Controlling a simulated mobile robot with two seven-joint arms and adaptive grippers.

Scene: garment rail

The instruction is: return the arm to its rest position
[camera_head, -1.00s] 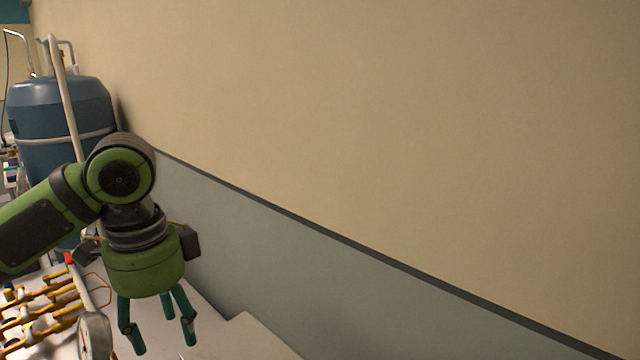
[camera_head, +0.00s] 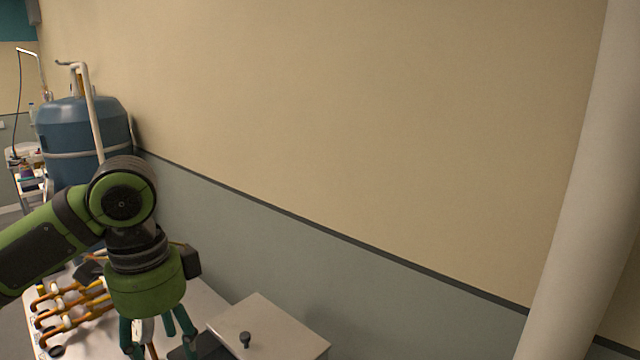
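My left arm comes in from the left, green and black, bent at a round joint. Its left gripper (camera_head: 160,338) points down, with dark teal fingers spread apart, so it is open. I see no object clamped in it. A pale part of the equipment shows behind and between the fingers, and the fingertips are close to the bottom edge of the picture. I cannot tell how near the fingers are to it. My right arm and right gripper are not in view.
Orange-brown pipe fittings (camera_head: 70,308) sit on a white surface below my arm. A pale box with a dark knob (camera_head: 245,340) is right of the gripper. A blue tank (camera_head: 85,130) stands behind, against the wall. A thick white pipe (camera_head: 575,190) rises at right.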

